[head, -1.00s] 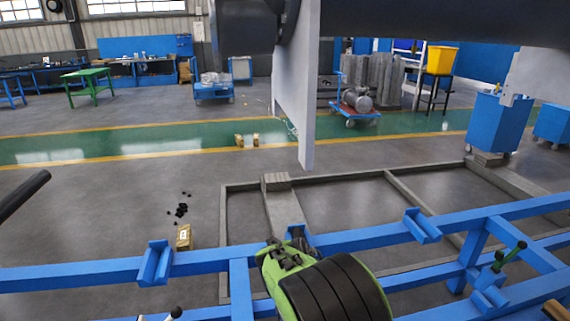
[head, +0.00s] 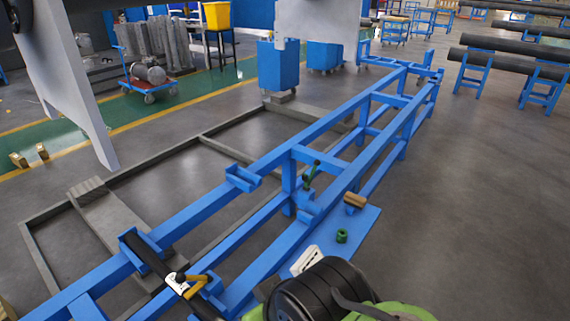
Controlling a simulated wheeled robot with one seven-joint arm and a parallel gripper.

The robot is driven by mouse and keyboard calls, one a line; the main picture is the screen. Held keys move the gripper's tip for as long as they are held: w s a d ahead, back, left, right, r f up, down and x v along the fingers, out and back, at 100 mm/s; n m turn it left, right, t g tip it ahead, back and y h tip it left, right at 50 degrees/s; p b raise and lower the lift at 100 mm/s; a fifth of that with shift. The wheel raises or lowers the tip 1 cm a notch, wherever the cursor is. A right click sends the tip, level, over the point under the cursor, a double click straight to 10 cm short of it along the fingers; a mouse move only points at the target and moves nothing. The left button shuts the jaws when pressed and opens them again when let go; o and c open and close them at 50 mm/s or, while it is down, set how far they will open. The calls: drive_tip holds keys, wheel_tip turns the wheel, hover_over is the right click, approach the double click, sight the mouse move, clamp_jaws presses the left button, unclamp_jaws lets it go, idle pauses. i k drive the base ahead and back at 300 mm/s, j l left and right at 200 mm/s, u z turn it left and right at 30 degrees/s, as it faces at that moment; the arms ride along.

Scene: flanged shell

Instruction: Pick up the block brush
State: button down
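A small tan-brown block with a darker lower side, which looks like the block brush (head: 355,200), lies at the far end of a blue shelf plate (head: 362,222) on the blue frame. It is too small to make out bristles. My gripper (head: 195,108) hangs close to the camera at the upper left, its two pale flat fingers wide apart with nothing visible between them. It appears well to the left of the brush in the picture and does not touch it.
A green ring (head: 342,236) and a white printed item (head: 306,260) are near the brush. The blue frame (head: 300,150) runs diagonally, with a green-handled clamp (head: 311,173) left of the brush.

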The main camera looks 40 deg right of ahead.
sight(358, 202)
drive_tip(key=z, duration=1.75)
drive_tip(key=u, duration=1.3)
drive_tip(key=z, duration=1.3)
drive_tip(key=i+l+u, duration=0.4)
drive_tip(key=i+u, duration=0.2)
drive_tip(key=i+l+u, duration=0.3)
drive_tip(key=l+u, duration=0.3)
drive_tip(key=i+l+u, duration=0.2)
drive_tip(key=l+u, duration=0.15)
drive_tip(key=i+l+u, duration=0.1)
drive_tip(key=l+u, duration=0.2)
drive_tip(key=l, duration=0.25)
drive_tip(key=l+u, duration=0.3)
drive_tip(key=l, duration=0.15)
